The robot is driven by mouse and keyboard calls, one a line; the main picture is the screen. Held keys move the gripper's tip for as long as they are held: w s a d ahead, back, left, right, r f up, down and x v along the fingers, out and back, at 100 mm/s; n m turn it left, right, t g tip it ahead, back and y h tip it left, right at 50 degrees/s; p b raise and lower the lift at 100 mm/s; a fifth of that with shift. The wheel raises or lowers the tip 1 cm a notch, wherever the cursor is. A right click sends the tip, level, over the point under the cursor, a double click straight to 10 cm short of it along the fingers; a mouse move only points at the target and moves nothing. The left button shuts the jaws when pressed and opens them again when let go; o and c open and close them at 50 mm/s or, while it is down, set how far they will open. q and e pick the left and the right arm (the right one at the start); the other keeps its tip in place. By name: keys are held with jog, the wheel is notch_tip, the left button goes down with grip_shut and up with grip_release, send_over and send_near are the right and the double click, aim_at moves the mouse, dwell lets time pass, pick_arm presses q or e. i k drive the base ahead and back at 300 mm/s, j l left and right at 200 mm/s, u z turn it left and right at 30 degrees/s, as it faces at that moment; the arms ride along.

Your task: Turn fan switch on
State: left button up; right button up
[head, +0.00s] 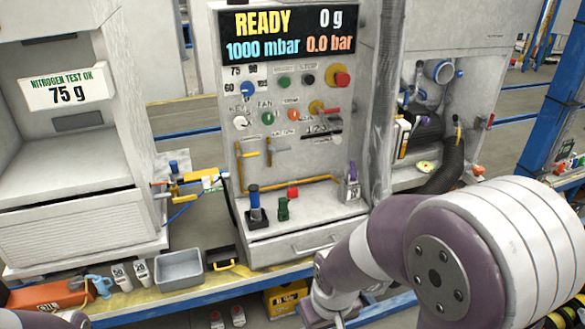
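The charging station's panel (330,150) stands in the centre of the head view. A label reading FAN is on its left half, with a small green round control (267,117) just below it. I cannot tell from its look which position it is in. A white knob (240,122) under a KEY label sits to its left, and an orange-red button (294,115) to its right. Only a bit of my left arm shows at the bottom left corner.
A display (290,35) reads READY above the panel. A grey bin (180,269) and orange tool case (48,296) lie at front left. A hose (452,168) hangs right.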

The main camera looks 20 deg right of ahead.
aim_at(268, 118)
jog(key=i+l, duration=0.2)
jog(key=l, duration=0.15)
jog(key=i+l, duration=0.15)
jog(key=l, duration=0.2)
jog(key=i+l, duration=0.2)
jog(key=l, duration=0.15)
jog(key=i+l, duration=0.15)
jog(key=l, duration=0.2)
jog(key=i+l, duration=0.2)
jog(key=l, duration=0.15)
jog(key=i+l, duration=0.15)
jog(key=l, duration=0.2)
jog(key=i+l, duration=0.2)
jog(key=l, duration=0.15)
jog(key=u, duration=0.05)
